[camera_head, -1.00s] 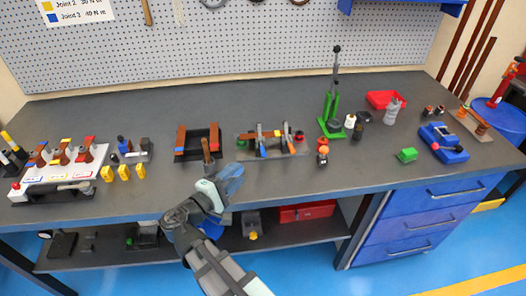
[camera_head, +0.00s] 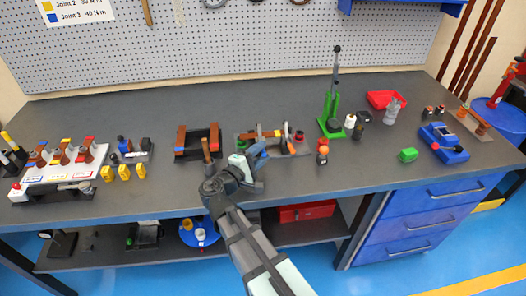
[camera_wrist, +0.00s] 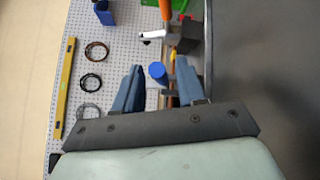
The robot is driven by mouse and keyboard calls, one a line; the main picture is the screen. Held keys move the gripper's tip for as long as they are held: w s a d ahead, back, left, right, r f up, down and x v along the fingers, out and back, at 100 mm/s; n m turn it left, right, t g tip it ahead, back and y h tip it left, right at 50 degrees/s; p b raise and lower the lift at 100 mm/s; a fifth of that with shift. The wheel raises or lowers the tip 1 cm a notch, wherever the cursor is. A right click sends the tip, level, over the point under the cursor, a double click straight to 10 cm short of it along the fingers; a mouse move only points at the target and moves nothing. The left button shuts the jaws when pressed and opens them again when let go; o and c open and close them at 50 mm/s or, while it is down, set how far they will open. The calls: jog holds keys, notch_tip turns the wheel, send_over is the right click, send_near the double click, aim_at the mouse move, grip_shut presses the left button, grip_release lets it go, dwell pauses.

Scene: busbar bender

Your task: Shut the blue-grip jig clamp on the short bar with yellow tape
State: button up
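My gripper (camera_head: 258,151) is over the left front of the bending jig (camera_head: 299,149) in the head view. In the wrist view my gripper (camera_wrist: 160,66) has its two blue fingers apart. The clamp's blue grip (camera_wrist: 157,72) shows between them as a round blue end, with a gap to the right finger. The head view hides this grip behind my gripper. A short copper-brown bar with yellow tape (camera_head: 266,134) lies across the jig. An orange grip (camera_wrist: 165,9) and a metal lever (camera_wrist: 152,36) show farther on in the wrist view. The clamp's contact with the bar is not visible.
The bench behind the jig is clear.

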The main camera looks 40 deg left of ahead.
jog(key=shift+w, duration=0.7)
grip_shut()
